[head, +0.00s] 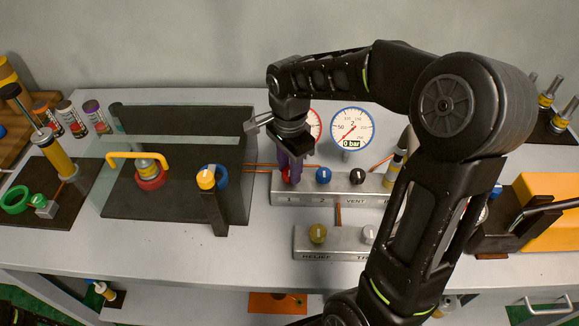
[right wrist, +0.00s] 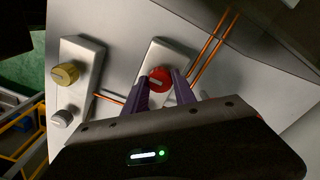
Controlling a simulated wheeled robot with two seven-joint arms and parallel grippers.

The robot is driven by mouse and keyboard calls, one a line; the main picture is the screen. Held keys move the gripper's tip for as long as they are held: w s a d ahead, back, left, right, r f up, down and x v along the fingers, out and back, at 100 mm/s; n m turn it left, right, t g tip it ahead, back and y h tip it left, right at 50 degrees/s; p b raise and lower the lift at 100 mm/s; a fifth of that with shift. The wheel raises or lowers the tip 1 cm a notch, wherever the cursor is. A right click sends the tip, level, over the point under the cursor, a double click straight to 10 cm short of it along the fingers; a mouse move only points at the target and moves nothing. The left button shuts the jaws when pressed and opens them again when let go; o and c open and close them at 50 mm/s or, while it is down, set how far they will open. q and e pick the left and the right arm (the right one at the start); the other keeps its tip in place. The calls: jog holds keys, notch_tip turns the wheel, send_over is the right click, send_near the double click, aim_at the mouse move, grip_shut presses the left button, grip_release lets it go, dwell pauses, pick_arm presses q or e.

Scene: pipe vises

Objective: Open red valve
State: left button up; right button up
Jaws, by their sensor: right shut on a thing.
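The red valve (right wrist: 159,80) is a round knob with a pale bar across its face, at one end of a grey manifold block (head: 325,195). In the head view only a sliver of the red valve (head: 286,177) shows, above the label 1. My right gripper (head: 290,168) reaches down over it from above. In the right wrist view the purple fingers of my right gripper (right wrist: 160,87) are on both sides of the red valve, shut on it. My left gripper is not in view.
A blue knob (head: 323,176) and a black knob (head: 357,177) sit beside it on the block. A gauge (head: 351,128) behind reads 0 bar. A front block (head: 325,246) carries a yellow knob (head: 317,233). A clear shield (head: 180,140) stands to the left.

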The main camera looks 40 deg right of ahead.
grip_shut()
jog(key=shift+n, duration=0.5)
jog(key=n, duration=0.3)
jog(key=shift+b, duration=0.35)
jog(key=n, duration=0.8)
jog(key=shift+n, duration=0.3)
jog(key=n, duration=0.4)
